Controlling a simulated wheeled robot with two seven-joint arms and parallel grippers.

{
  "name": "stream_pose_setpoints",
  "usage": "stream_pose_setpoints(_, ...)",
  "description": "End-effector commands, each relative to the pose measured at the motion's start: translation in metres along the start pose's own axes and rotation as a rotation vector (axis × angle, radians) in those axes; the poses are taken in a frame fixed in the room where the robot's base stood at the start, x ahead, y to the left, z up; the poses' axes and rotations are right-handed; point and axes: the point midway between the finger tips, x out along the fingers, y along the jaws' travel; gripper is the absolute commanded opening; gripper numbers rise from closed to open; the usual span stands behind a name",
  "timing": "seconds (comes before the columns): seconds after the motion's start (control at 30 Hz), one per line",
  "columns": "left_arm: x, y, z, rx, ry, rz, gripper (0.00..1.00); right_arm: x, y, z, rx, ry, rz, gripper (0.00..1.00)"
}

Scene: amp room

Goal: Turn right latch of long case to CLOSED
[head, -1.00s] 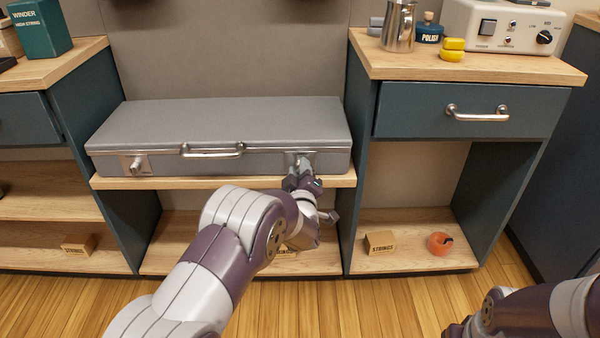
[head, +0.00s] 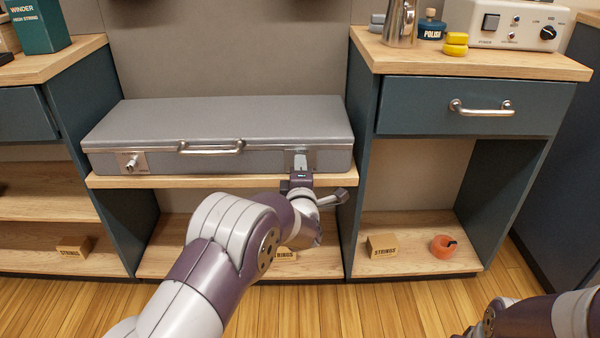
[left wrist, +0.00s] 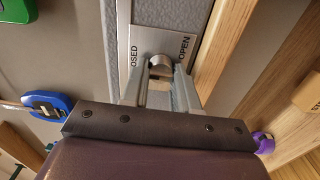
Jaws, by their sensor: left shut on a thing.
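The long grey case (head: 220,120) lies closed on a wooden shelf, with a bar handle (head: 211,147) on its front. Its right latch (left wrist: 160,64) is a small metal knob on a plate (left wrist: 163,42). In the left wrist view the plate reads "OPEN" at the right, and a partly hidden "…OSED" at the left. My left gripper (left wrist: 159,84) is shut on the knob, one finger on each side. The fingers hide part of the knob, and its exact turn is unclear. The left latch (head: 132,163) stands free. My right gripper is out of view; only that arm shows.
The shelf edge (head: 120,182) runs just below the latches. A cabinet with a drawer handle (head: 480,108) stands close to the right of the case. Strings boxes (head: 382,246) and an orange roll (head: 443,246) lie on lower shelves.

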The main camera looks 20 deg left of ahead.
Motion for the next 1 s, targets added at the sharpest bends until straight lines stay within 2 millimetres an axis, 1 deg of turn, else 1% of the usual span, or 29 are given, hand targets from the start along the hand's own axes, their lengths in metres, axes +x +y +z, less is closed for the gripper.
stream_pose_setpoints(0.03, -0.0007, -0.0034, 0.0003, -0.009, -0.001, -0.005, 0.00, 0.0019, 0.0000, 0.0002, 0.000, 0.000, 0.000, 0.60)
stream_pose_setpoints(0.27, -0.0007, -0.0030, 0.0004, -0.043, -0.002, -0.006, 0.00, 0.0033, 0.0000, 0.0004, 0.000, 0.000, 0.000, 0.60)
stream_pose_setpoints(0.63, -0.0008, -0.0031, 0.0004, -0.046, -0.001, -0.007, 0.00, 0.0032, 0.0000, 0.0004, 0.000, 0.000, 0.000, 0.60)
stream_pose_setpoints(0.67, -0.0008, -0.0031, 0.0004, -0.046, -0.001, -0.007, 0.32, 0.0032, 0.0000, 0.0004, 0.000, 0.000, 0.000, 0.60)
stream_pose_setpoints(0.7, -0.0008, -0.0031, 0.0004, -0.046, -0.001, -0.007, 0.45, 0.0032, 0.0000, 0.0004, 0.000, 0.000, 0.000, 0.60)
stream_pose_setpoints(0.73, -0.0007, -0.0030, 0.0003, -0.046, -0.001, -0.006, 0.55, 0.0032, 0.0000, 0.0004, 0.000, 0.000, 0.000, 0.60)
stream_pose_setpoints(1.0, -0.0007, -0.0010, 0.0002, -0.046, -0.001, -0.003, 0.55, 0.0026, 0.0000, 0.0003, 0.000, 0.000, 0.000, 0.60)
